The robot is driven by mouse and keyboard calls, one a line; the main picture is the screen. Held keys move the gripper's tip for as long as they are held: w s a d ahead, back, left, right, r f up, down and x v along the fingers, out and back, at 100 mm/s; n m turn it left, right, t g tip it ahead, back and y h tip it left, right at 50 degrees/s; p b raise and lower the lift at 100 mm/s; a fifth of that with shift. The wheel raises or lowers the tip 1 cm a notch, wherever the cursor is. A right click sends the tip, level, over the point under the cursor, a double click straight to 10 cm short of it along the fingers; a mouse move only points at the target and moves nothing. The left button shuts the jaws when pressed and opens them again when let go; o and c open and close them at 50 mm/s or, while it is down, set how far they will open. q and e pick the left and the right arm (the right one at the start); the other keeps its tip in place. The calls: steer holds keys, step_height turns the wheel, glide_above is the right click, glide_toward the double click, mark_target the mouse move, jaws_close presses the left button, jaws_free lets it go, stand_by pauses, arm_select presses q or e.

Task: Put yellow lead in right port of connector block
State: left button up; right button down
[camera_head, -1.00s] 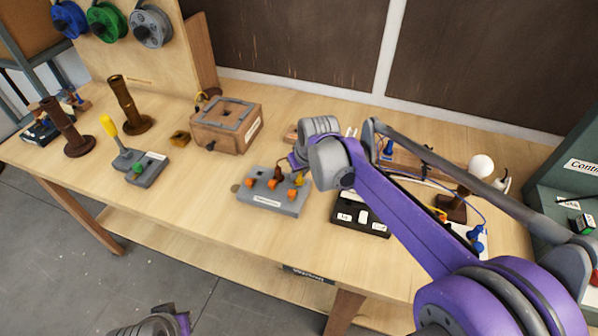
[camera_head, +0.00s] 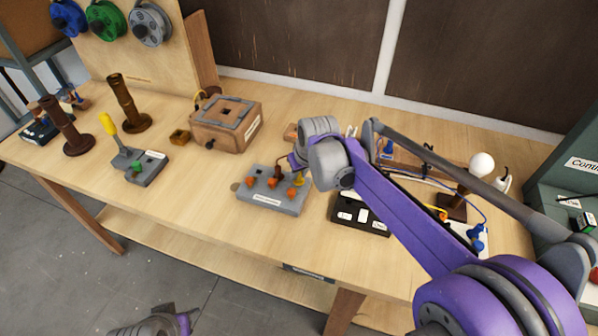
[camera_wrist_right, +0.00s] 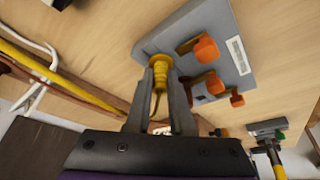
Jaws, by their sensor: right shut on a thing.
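The grey connector block (camera_head: 268,198) lies mid-bench with several orange levers (camera_head: 272,183) and a label. It also shows in the right wrist view (camera_wrist_right: 215,30). My right gripper (camera_wrist_right: 162,84) is shut on the ribbed yellow lead (camera_wrist_right: 159,68), whose tip meets the block at the end beside the levers. How deep the tip sits is hidden. In the head view the yellow lead (camera_head: 299,180) shows at the block's right end, below my right gripper (camera_head: 302,163). My left gripper (camera_head: 155,324) is partly cut off at the bottom edge; its jaws are unclear.
A black labelled block (camera_head: 358,215) stands right of the connector block, partly behind my right arm. A wooden box (camera_head: 226,125) stands behind and left. A lamp with a white bulb (camera_head: 481,165) and wires are at the right.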

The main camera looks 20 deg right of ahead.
steer(key=shift+f, duration=0.25)
steer(key=c, duration=0.7)
jaws_free()
steer(key=v, duration=1.1)
steer(key=s+f, duration=0.4)
steer(key=s, duration=0.3)
steer(key=s+d+f+m+p, duration=0.1)
steer(key=s+f, duration=0.3)
steer(key=s, duration=0.4)
steer(key=s+d+f+m+p, duration=0.1)
steer(key=s+f, duration=0.2)
steer(key=s, duration=0.4)
steer(key=shift+s+d+f+t+h, duration=0.1)
steer(key=shift+s+f+t+h, duration=0.25)
steer(key=shift+f+t+h, duration=0.05)
